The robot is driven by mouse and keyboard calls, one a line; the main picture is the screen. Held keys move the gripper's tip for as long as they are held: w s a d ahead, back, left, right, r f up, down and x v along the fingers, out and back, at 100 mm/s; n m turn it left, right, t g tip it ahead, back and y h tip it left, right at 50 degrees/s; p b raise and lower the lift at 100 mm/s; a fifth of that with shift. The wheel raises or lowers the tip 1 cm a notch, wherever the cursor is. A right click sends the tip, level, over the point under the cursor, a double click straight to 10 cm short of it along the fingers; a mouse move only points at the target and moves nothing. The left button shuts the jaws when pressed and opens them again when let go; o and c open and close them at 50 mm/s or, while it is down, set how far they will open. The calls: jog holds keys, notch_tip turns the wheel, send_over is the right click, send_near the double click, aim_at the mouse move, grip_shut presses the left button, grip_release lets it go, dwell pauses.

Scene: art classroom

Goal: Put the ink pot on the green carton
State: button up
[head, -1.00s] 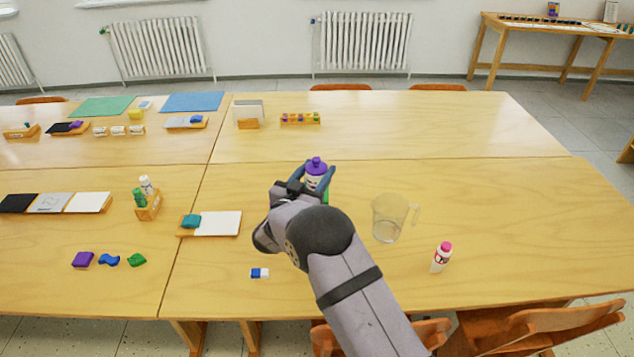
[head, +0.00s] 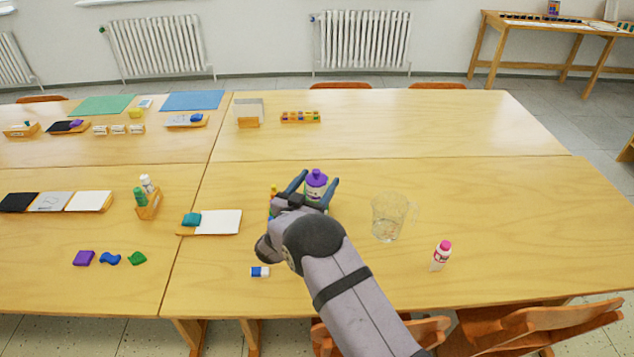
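The ink pot (head: 316,184), a bottle with a purple cap and a pale label, stands upright between the fingers of my gripper (head: 316,184). The fingers are spread, with a gap seen on each side of the pot. The pot's base is hidden behind my gripper and wrist, so I cannot see what it rests on. The green carton cannot be made out now; my arm covers the area just below the pot.
A clear measuring jug (head: 388,217) stands close to the right, with a pink-capped bottle (head: 441,256) beyond it. A small object with an orange top (head: 273,188) is left of my gripper. A blue-and-white eraser (head: 259,272) lies in front.

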jog(key=shift+a+r, duration=0.1)
jog(key=shift+r, duration=0.05)
jog(key=b+v, duration=0.2)
jog(key=v, duration=1)
jog(key=shift+w, duration=0.1)
